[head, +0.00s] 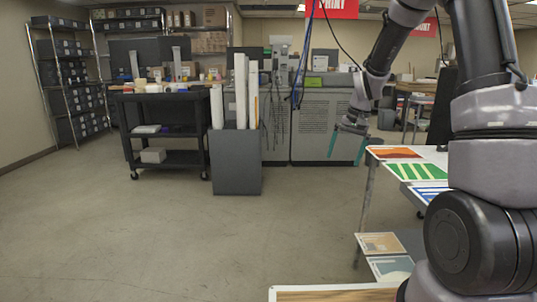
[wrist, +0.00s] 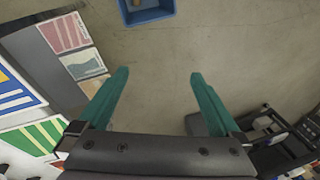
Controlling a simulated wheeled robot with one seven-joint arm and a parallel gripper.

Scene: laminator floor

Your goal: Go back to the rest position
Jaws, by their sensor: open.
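My gripper (head: 347,146) hangs from my arm in the middle right of the head view, beside the left edge of a table. Its two teal fingers are apart with nothing between them. In the wrist view, my gripper (wrist: 158,92) is open over bare floor.
A table (head: 365,185) with colourful prints (head: 415,172) stands at the right, more prints on its lower shelf. A grey bin (head: 236,163) with white rolls and a black cart (head: 165,150) stand behind. A blue bin (wrist: 147,12) shows in the wrist view. Floor at left is clear.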

